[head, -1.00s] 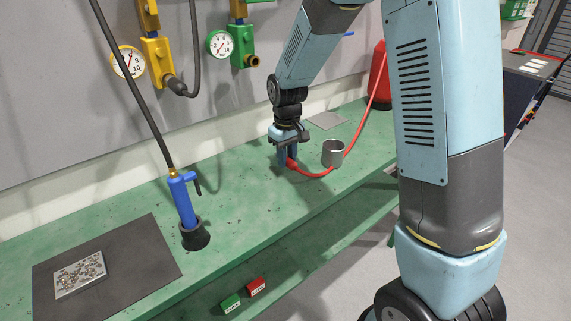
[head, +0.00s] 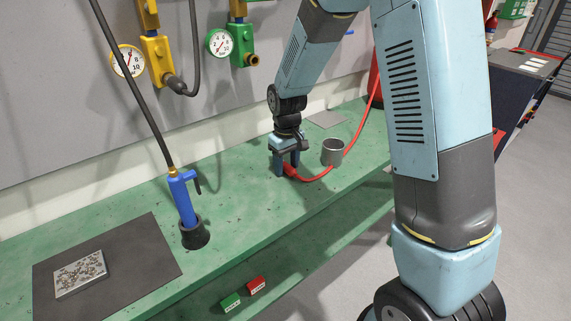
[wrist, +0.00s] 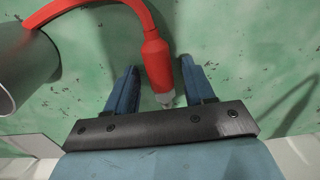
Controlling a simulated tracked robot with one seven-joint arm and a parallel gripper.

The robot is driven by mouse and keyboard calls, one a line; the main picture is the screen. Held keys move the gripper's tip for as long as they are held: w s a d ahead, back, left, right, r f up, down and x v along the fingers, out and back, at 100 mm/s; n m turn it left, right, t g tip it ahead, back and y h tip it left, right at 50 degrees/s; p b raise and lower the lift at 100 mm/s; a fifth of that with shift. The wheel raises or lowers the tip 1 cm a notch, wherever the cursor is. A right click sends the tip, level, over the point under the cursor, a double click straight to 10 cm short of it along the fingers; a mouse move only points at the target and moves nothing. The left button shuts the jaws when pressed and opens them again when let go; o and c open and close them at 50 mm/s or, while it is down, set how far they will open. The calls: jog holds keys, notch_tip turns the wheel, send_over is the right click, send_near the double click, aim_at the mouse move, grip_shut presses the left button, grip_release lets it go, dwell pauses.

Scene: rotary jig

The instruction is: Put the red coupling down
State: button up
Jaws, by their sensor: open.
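The red coupling (wrist: 156,66) is at the end of a red hose and has a pale metal tip. In the wrist view it lies between the two blue fingers of my gripper (wrist: 157,92), with gaps on both sides. My gripper is open. In the head view my gripper (head: 287,168) is low over the green bench (head: 245,215), and the coupling (head: 291,170) shows at its fingers. The coupling appears to lie on the bench top.
A grey metal cup (head: 332,152) stands just right of my gripper; the red hose (head: 350,143) runs past it. A blue tool (head: 184,200) stands in a black holder at left. A dark mat (head: 140,255) with a speckled plate (head: 80,274) lies further left.

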aim_at(287, 164)
notch_tip(287, 164, up, 12)
jog(key=shift+r, duration=0.2)
dwell(0.4)
jog(key=s+d+r+m+t, duration=0.3)
jog(key=s+d+r, duration=0.8)
jog(key=s+d+r+m+t, duration=0.1)
jog(key=s+d+m, duration=0.1)
jog(key=s, duration=0.5)
jog(key=s+d+r+m+t, duration=0.1)
jog(key=s+d+r, duration=0.1)
jog(key=s+d, duration=0.3)
jog(key=shift+s+m+t, duration=0.3)
jog(key=shift+s+m, duration=0.1)
jog(key=shift+s, duration=0.6)
jog(key=shift+a, duration=0.1)
